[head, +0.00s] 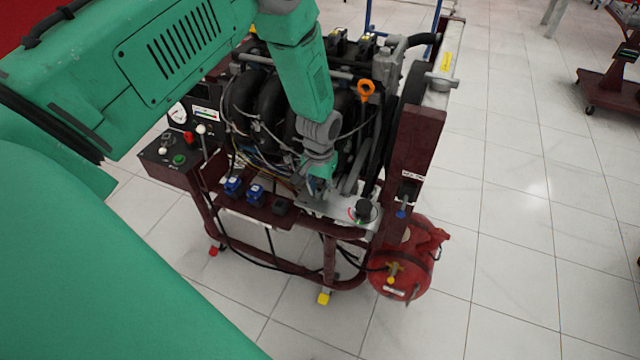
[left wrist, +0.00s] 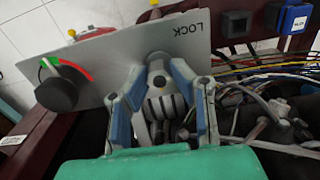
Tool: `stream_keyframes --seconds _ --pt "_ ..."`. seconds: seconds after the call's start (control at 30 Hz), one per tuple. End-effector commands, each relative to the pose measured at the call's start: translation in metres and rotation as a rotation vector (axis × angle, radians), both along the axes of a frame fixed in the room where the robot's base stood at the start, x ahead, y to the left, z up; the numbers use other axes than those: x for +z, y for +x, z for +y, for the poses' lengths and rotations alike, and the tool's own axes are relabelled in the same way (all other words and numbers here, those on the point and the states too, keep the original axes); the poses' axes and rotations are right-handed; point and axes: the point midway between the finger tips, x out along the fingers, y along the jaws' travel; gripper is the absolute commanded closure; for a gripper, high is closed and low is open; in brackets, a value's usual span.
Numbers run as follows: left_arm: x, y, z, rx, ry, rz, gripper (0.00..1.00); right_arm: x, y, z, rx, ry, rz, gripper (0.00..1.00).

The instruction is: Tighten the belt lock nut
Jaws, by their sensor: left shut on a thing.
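The metal plate (left wrist: 120,62) marked LOCK spans the upper part of the left wrist view; it also shows low on the engine trainer in the head view (head: 340,212). A grey rounded part, seemingly the belt lock nut (left wrist: 158,66), sits at the plate's lower edge beside the word LOCK. My left gripper (left wrist: 160,72) is shut on it, a finger on each side. In the head view my left gripper (head: 318,182) reaches down to the plate and hides the nut. Whether the nut is tight cannot be told. My right gripper is not in view.
A black knob (left wrist: 57,92) with a red and green arc sits on the plate, left of the nut. Loose wires (left wrist: 258,84) and blue connectors (head: 256,192) are close by. A dark red frame post (head: 412,150) and red tank (head: 402,268) stand right.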

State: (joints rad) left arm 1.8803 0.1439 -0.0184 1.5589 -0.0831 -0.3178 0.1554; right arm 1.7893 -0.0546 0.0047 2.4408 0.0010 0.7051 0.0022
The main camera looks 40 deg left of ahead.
Motion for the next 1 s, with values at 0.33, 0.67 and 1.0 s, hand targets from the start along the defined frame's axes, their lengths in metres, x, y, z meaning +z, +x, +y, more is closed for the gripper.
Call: stream_keyframes --seconds 0.33,0.67,1.0 --pt "0.002 0.005 0.001 0.001 0.002 -0.012 0.60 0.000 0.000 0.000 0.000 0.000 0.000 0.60" --pt "0.007 0.002 0.000 0.001 0.000 -0.006 0.60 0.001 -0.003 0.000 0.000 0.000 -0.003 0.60" --pt "0.071 0.004 0.001 0.001 0.000 -0.009 0.60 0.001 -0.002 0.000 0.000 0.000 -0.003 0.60"
